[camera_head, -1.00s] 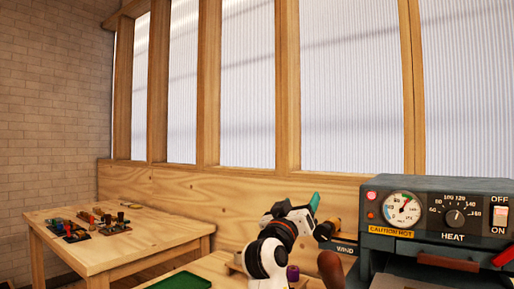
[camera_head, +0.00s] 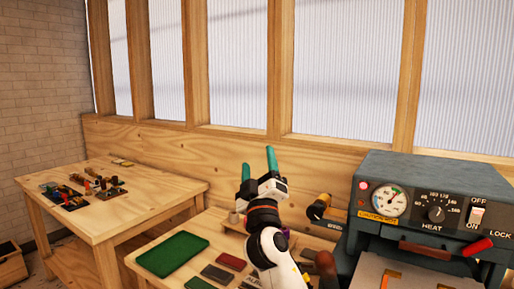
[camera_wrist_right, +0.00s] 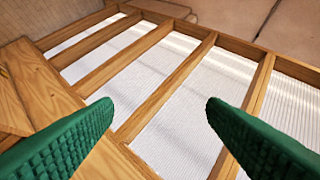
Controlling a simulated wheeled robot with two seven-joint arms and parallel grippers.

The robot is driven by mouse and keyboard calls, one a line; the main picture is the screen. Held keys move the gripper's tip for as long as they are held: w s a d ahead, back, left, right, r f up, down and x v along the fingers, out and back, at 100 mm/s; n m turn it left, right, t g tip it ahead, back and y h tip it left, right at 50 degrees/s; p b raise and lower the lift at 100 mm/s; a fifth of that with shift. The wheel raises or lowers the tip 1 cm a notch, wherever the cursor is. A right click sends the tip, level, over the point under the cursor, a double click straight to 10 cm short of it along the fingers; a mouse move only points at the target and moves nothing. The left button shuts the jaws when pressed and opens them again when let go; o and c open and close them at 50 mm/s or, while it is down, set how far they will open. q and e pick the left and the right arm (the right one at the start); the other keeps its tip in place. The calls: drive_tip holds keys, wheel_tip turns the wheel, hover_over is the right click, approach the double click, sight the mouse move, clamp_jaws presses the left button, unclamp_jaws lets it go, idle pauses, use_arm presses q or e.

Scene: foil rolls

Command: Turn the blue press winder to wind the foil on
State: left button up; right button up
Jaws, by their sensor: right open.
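The blue-grey press (camera_head: 440,172) stands at the right in the head view, with a gauge, a heat dial and a switch on its front. A yellow-and-black winder (camera_head: 318,207) sticks out at its left side, above a partly hidden dark bracket. My right gripper (camera_head: 258,166) is raised to the left of the winder, apart from it, its green fingers pointing up. In the right wrist view the gripper (camera_wrist_right: 158,108) is open, with nothing between its fingers. My left gripper is not in view.
A green tray (camera_head: 172,254) and several small coloured slabs (camera_head: 230,261) lie on the near bench, left of my right arm. A side table (camera_head: 150,188) holds small tools and parts. Behind stands a wooden-framed wall with translucent panels (camera_head: 345,75). A red-tipped lever (camera_head: 478,247) sticks out at the press front.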

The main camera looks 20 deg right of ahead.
drive_tip(key=shift+a+r+n+t+y+p, duration=0.15)
drive_tip(key=shift+a+n+t+y+p, duration=0.2)
drive_tip(key=shift+a+n+y, duration=0.4)
drive_tip(key=shift+d, duration=0.1)
